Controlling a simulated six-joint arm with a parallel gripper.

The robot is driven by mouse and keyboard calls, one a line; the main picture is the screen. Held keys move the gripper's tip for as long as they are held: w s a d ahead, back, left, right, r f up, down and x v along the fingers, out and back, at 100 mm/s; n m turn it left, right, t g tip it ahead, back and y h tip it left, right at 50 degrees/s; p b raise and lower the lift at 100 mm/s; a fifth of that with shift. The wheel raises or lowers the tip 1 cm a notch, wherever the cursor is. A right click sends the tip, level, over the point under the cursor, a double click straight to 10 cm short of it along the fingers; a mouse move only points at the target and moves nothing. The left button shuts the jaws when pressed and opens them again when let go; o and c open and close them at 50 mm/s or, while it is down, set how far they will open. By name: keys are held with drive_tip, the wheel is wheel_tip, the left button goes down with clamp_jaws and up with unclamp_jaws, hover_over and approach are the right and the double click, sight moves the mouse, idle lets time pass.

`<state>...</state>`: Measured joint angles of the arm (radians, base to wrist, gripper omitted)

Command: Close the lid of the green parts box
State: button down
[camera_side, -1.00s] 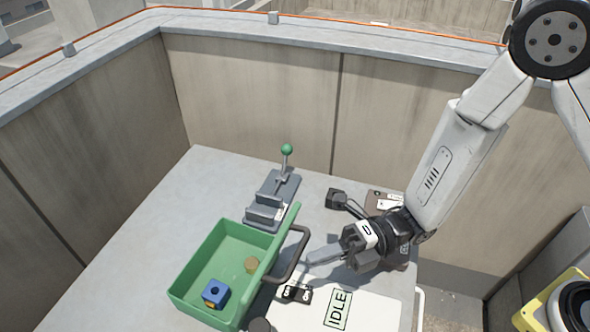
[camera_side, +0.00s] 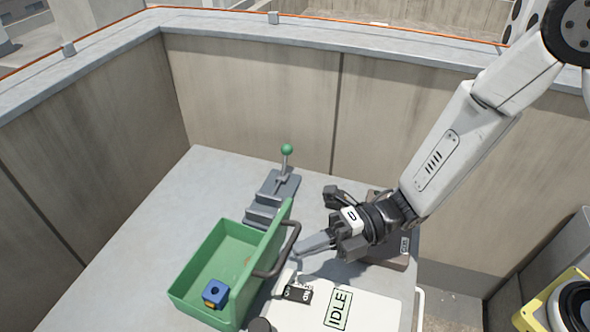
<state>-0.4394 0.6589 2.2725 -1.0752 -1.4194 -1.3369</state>
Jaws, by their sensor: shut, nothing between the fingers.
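The green parts box (camera_side: 192,277) stands on the grey table at the lower left, its top open. Its green lid (camera_side: 262,262) stands up on the box's right side, tilted a little over the opening. A dark bar handle (camera_side: 289,252) sticks out from the lid's outer right face. A blue block (camera_side: 215,292) lies inside the box. My gripper (camera_side: 301,251) is shut and empty, its fingertips pointing left at the lid's outer side, close to the handle. I cannot tell whether they touch it.
A grey stepped fixture with a green-knobbed lever (camera_side: 286,150) stands behind the box. A white panel marked IDLE (camera_side: 338,308) and a small dark counter (camera_side: 298,292) lie to the right. Concrete walls (camera_side: 260,105) close off the back and left.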

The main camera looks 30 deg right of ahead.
drive_tip(key=w+a+r+m+h, duration=0.1)
drive_tip(key=w+a+m+h, duration=0.1)
drive_tip(key=w+a, duration=0.1)
drive_tip(key=w+a+r+m+g+h, duration=0.1)
drive_tip(key=w, duration=0.1)
drive_tip(key=shift+w+a+r, duration=0.2)
drive_tip(key=shift+a+r, duration=0.1)
drive_tip(key=w+a+f+m+g+h, duration=0.4)
drive_tip(key=w+a+f, duration=0.6)
drive_tip(key=w, duration=0.3)
drive_tip(key=shift+w+a+h, duration=0.3)
drive_tip(key=shift+a+h, duration=0.5)
drive_tip(key=shift+a, duration=0.05)
idle(0.6)
drive_tip(key=shift+f, duration=0.1)
drive_tip(key=shift+d, duration=0.1)
idle(0.4)
